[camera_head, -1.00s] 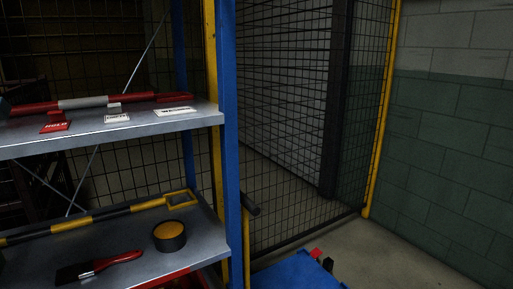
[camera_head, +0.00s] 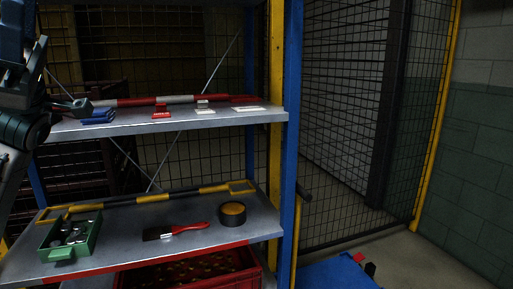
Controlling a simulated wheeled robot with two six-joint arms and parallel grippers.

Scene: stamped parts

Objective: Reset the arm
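My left arm comes in at the far left, in front of the upper shelf (camera_head: 210,120). My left gripper (camera_head: 78,106) is dark and small at the shelf's left end, close to a blue item (camera_head: 98,117). Its fingers are too dark to tell open from shut, and contact with the blue item cannot be told. My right gripper is not in view.
Stamps, red (camera_head: 161,112) and white (camera_head: 204,109), stand on the upper shelf. The lower shelf holds a green bin (camera_head: 57,252), a red-handled brush (camera_head: 187,229) and a round black-and-yellow item (camera_head: 232,212). A red crate (camera_head: 135,280) is below. A blue post (camera_head: 291,150) bounds the rack.

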